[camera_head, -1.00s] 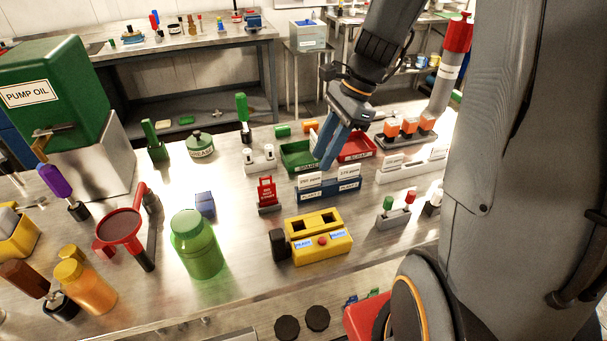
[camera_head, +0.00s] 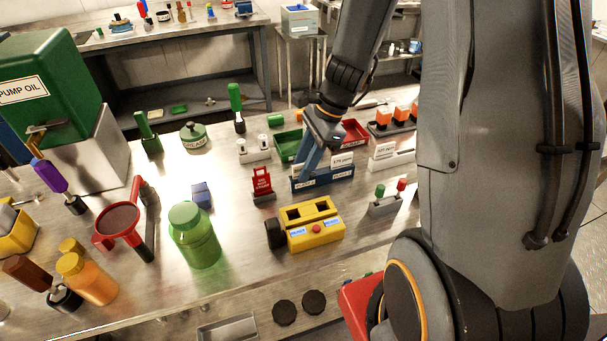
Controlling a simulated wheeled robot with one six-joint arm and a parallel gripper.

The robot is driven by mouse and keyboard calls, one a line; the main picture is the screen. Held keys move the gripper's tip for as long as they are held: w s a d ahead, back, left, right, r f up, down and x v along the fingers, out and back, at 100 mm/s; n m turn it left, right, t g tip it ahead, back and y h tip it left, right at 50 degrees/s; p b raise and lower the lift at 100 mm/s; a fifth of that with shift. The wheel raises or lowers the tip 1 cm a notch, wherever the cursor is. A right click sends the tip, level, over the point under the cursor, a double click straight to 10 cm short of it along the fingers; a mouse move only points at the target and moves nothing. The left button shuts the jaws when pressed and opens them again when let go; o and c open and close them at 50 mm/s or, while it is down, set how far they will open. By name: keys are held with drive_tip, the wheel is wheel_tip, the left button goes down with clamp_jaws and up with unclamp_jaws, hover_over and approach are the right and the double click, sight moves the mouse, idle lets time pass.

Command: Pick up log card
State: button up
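A blue card holder (camera_head: 322,183) stands on the steel bench near the middle. A white card (camera_head: 343,160) with printed ppm text stands upright in its right part. The holder's left part is mostly covered by my gripper (camera_head: 303,176), whose blue fingers point down there. Only a sliver of white shows beside the fingers, so the left card is largely hidden. I cannot tell whether the fingers are apart or closed on that card. Another white card (camera_head: 385,150) stands in a white holder (camera_head: 392,162) to the right. Which card is the log card is not readable.
A red lockout-like tag stand (camera_head: 262,183) is close left of the holder. A yellow device (camera_head: 313,226) stands in front. Green (camera_head: 287,145) and red (camera_head: 355,133) trays lie behind. A small stand with green and red knobs (camera_head: 385,205) is front right.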

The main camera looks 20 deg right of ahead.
clamp_jaws()
